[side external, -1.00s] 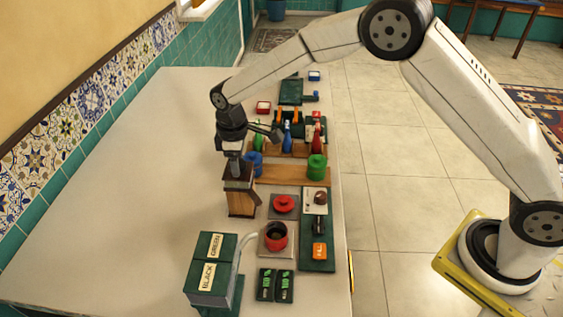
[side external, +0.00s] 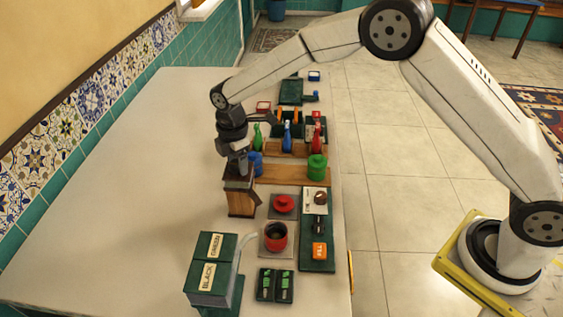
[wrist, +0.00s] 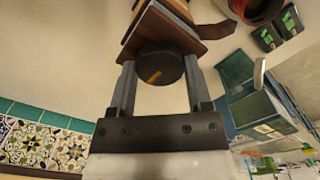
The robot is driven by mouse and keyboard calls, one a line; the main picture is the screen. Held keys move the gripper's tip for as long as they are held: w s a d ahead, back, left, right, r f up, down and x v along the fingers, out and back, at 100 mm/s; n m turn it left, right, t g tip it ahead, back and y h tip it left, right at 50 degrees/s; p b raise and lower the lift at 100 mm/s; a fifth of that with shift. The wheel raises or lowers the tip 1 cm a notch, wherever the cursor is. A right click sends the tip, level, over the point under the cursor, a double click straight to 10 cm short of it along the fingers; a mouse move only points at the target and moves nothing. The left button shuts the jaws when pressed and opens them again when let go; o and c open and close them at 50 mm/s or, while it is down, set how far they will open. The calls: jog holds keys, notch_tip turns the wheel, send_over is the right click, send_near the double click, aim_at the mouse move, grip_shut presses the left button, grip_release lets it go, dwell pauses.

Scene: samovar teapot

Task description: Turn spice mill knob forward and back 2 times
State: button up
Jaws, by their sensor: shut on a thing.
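The spice mill (side external: 240,202) is a wooden box with a dark top, standing on the counter in the side view. In the wrist view its wooden body (wrist: 152,28) shows at the top. Its round black knob (wrist: 160,66) with an orange mark sits between the two fingers. My gripper (side external: 240,168) points down over the mill from above. In the wrist view my gripper (wrist: 159,74) is shut on the knob, one finger on each side. In the side view the knob is hidden by the fingers.
Bottles, including a blue one (side external: 287,137), and a green canister (side external: 317,168) stand right of the mill. A red pot (side external: 275,237) and a green tea box (side external: 212,270) stand nearer the camera. The counter (side external: 130,190) is bare to the left.

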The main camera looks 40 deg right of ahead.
aim_at(237, 164)
dwell(0.4)
jog(key=o, duration=1.3)
jog(key=shift+r, duration=3.95)
